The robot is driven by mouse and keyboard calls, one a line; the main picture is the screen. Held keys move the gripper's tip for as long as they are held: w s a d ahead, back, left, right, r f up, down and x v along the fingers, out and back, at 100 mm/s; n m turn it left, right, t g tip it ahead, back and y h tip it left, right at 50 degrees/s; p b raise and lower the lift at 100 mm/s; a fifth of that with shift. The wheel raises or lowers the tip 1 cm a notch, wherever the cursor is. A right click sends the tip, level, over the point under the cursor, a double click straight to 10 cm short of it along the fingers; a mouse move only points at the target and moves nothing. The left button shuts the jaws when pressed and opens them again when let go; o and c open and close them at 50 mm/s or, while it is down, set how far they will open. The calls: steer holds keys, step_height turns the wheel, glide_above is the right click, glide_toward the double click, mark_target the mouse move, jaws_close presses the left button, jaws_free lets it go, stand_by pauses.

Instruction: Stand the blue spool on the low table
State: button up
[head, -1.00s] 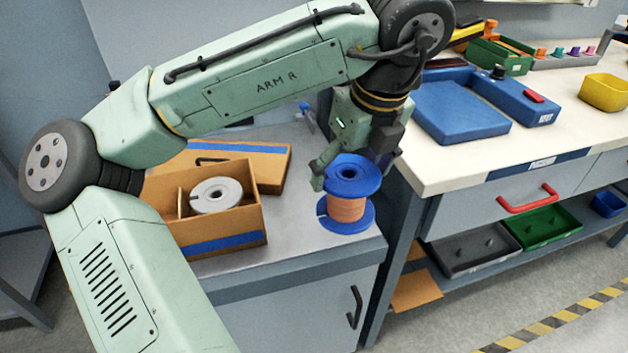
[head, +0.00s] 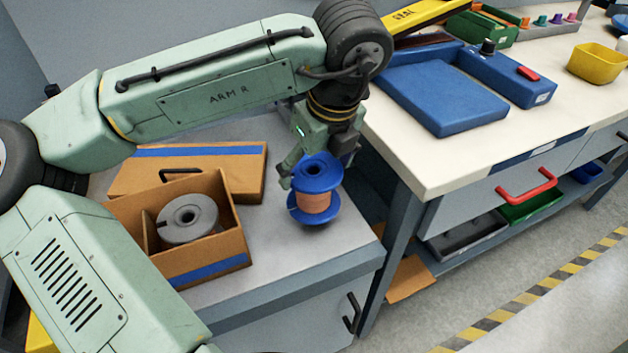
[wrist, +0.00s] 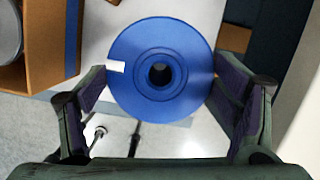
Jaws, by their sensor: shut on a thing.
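The blue spool (head: 314,204), wound with copper-coloured wire, is upright or nearly so at the right part of the grey-topped low table (head: 285,253). My gripper (head: 312,168) reaches down from above and is shut on its upper flange. In the wrist view the round blue flange (wrist: 135,88) with its dark centre hole and a white label lies between the two fingers (wrist: 165,95), one on each side. The far finger is mostly hidden in the head view. I cannot tell whether the lower flange touches the table top or hangs slightly above it.
An open cardboard box (head: 240,232) with a grey spool (head: 188,218) stands left of the blue spool, its lid (head: 225,160) behind. A higher white workbench (head: 440,175) with a blue case (head: 440,98) stands on the right. The front of the low table top is bare.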

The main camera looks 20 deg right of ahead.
steer(key=shift+f, duration=1.95)
steer(key=o, duration=1.9)
steer(key=v, duration=1.2)
steer(key=shift+w+p, duration=0.1)
steer(key=shift+p, duration=0.2)
